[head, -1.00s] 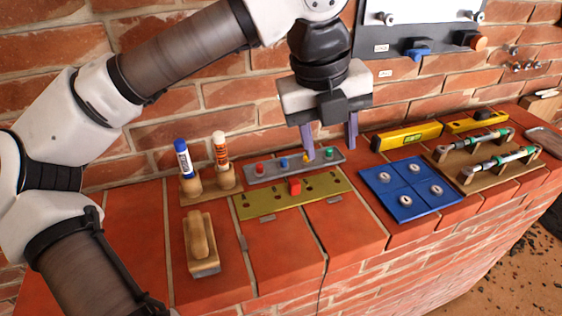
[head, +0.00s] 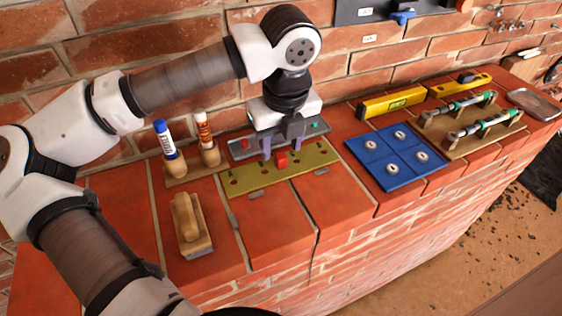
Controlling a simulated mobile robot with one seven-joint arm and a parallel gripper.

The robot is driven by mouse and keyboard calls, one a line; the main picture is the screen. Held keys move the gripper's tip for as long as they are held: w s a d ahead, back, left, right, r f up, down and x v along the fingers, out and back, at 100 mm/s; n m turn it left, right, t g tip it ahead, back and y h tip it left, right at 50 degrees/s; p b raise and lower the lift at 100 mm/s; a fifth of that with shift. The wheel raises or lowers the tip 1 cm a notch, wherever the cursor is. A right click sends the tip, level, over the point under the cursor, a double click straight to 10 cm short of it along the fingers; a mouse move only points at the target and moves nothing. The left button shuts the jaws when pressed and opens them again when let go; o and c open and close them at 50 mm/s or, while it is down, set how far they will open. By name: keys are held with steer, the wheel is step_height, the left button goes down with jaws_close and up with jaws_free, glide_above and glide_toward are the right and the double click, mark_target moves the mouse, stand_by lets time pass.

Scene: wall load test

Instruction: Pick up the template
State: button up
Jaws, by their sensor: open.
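The template looks to be the flat yellow-green plate (head: 312,159) with a row of holes and a red block-like grip (head: 281,160) on it. It lies on the brick ledge. My gripper (head: 284,150) points down, open and empty, with its two fingers apart, just behind the red grip as seen from here. I cannot tell how high the fingertips are above the plate. A grey strip (head: 240,143) with coloured knobs lies behind the plate, partly hidden by my gripper.
A glue stick (head: 164,139) and an orange-labelled tube (head: 204,130) stand in a wooden holder at left. A wooden float (head: 188,225) lies in front. At right are a blue panel (head: 373,145), a yellow level (head: 392,102) and torque wrenches (head: 480,120) on a rack.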

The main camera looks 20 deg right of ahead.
mark_target(281, 156)
steer(key=shift+w+d+f, duration=0.1)
steer(key=shift+w+f, duration=0.05)
steer(key=shift+f, duration=0.7)
steer(key=shift+w+f, duration=0.1)
steer(key=shift+f, duration=0.75)
jaws_close()
steer(key=shift+r, duration=0.1)
